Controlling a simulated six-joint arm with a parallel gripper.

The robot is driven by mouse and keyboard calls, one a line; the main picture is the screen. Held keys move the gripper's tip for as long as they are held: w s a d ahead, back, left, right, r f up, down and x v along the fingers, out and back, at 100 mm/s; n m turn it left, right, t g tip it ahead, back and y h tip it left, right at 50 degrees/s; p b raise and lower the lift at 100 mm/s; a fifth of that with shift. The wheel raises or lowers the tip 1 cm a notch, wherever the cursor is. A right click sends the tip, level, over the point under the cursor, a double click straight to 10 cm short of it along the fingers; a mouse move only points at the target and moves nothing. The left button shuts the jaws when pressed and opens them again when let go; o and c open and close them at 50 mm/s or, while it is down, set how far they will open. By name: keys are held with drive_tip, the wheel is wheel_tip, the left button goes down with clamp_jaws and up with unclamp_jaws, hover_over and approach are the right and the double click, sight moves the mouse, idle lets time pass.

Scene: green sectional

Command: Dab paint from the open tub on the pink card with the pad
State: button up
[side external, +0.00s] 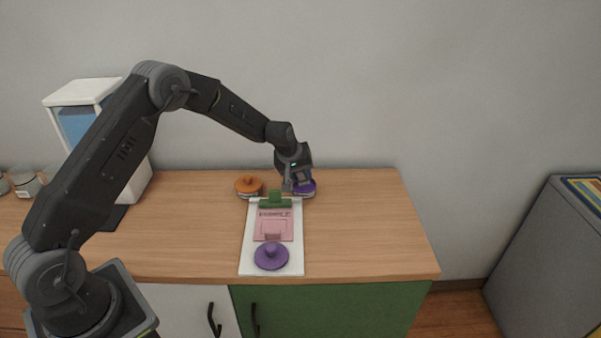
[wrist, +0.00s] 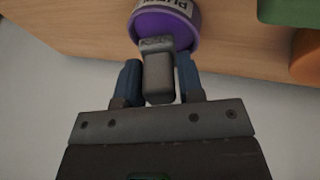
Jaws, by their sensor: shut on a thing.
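My gripper (wrist: 159,82) is shut on the grey handle of the pad (wrist: 158,72), with one blue finger on each side. It also shows at the back right of the counter in the side view (side external: 297,184). The pad's end is over the open purple tub (wrist: 185,27), which bears an upside-down white label; I cannot tell whether it touches paint. The tub's edge shows beside my gripper in the side view (side external: 309,189). The pink card (side external: 264,228) lies on a white board (side external: 257,264) in front of the tub.
A purple lid (side external: 271,257) with a knob lies on the board's front end. A green piece (side external: 275,201) sits at its back end. An orange lidded tub (side external: 248,186) stands left of it. The counter (side external: 370,230) is clear on the right.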

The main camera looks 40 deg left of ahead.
drive_tip(key=shift+s+f, duration=0.1)
drive_tip(key=shift+f, duration=0.55)
idle(1.2)
drive_tip(key=shift+r, duration=3.6)
